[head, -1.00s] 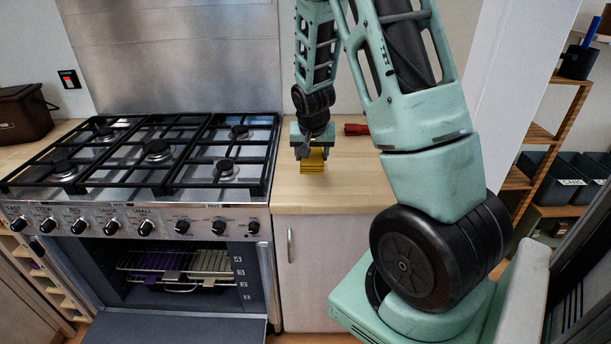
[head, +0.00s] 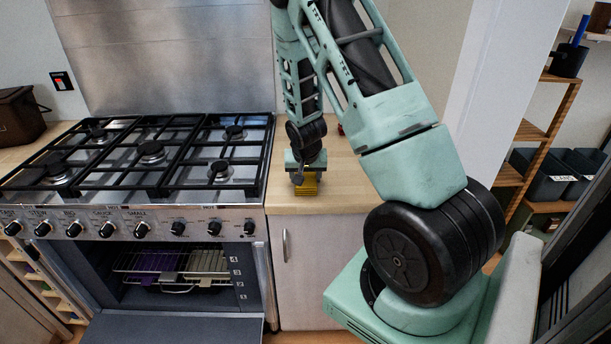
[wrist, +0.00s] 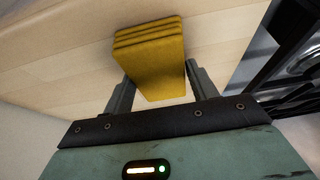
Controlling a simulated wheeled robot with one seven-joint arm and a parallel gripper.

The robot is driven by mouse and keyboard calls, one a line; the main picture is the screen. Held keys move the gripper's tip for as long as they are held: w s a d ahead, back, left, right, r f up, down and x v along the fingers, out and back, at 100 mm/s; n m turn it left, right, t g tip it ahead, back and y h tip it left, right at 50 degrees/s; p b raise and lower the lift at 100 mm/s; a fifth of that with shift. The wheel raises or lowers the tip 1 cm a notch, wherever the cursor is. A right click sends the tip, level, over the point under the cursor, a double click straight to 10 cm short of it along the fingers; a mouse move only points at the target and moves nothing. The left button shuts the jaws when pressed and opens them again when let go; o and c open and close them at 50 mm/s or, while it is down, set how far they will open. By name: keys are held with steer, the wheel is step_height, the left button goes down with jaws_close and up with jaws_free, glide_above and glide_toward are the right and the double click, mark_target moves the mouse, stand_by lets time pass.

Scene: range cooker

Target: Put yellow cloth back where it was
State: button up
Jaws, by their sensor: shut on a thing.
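The yellow cloth (head: 306,186) is a folded stack in my gripper, over the wooden counter right of the cooker. In the wrist view the yellow cloth (wrist: 155,60) sits between the two fingers, its folded layers facing out. My gripper (head: 305,175) points down and is shut on the cloth; its fingers also show in the wrist view (wrist: 158,85). The cloth is close to the counter top (head: 345,192); I cannot tell whether it touches it.
The cooker's black burner grates (head: 215,165) lie just left of my gripper. The oven door (head: 170,328) hangs open, with purple and pale cloth-like items on the rack (head: 185,264). A dark red object (head: 341,129) lies behind my arm. Counter to the right is clear.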

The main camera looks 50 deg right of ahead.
steer(key=o, duration=0.9)
steer(key=shift+f, duration=0.1)
steer(key=shift+o, duration=0.2)
steer(key=shift+r, duration=0.3)
steer(key=v, duration=1.2)
steer(key=s+a+r+n+y, duration=0.15)
steer(key=a+n, duration=0.25)
steer(key=a, duration=1)
steer(key=s+a+r+n+y, duration=0.1)
steer(key=s+a+n+y, duration=0.3)
steer(key=a, duration=0.9)
steer(key=s+a+r+n+g+h, duration=0.1)
steer(key=s+a+r+n+g, duration=0.2)
steer(key=s+a+n, duration=0.6)
steer(key=s+a, duration=0.4)
steer(key=s, duration=0.1)
steer(key=shift+n+b, duration=0.3)
steer(key=shift+b, duration=0.1)
